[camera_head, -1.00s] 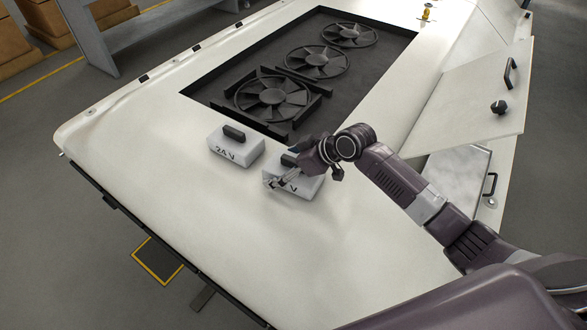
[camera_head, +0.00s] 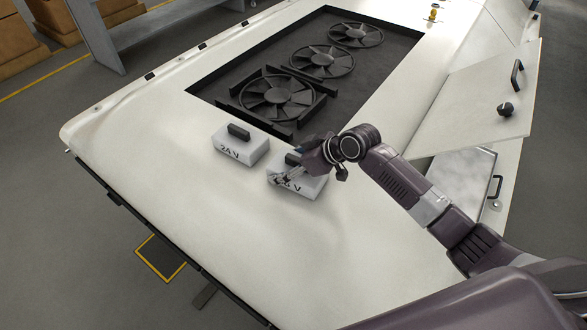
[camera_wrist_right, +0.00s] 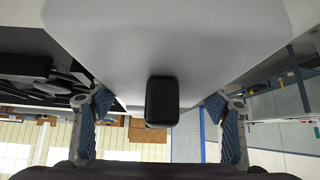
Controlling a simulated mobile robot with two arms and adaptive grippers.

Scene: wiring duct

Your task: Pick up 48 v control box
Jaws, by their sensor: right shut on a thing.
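The 48 V control box (camera_head: 312,192) is a white block with a black handle, on the white panel right of centre in the head view. Its label is partly covered by my right gripper (camera_head: 284,179); a "V" shows. The gripper is shut on this box. In the right wrist view the box (camera_wrist_right: 165,45) fills the upper middle, its black handle (camera_wrist_right: 162,101) between the two blue-padded fingers. I cannot tell whether the box is clear of the panel. My left gripper is not in view.
A similar white box marked 24 V (camera_head: 240,152) stands just left of the held box. A dark recess with several fans (camera_head: 278,97) lies behind both. An open hatch door (camera_head: 470,105) is at the right. The panel's front is clear.

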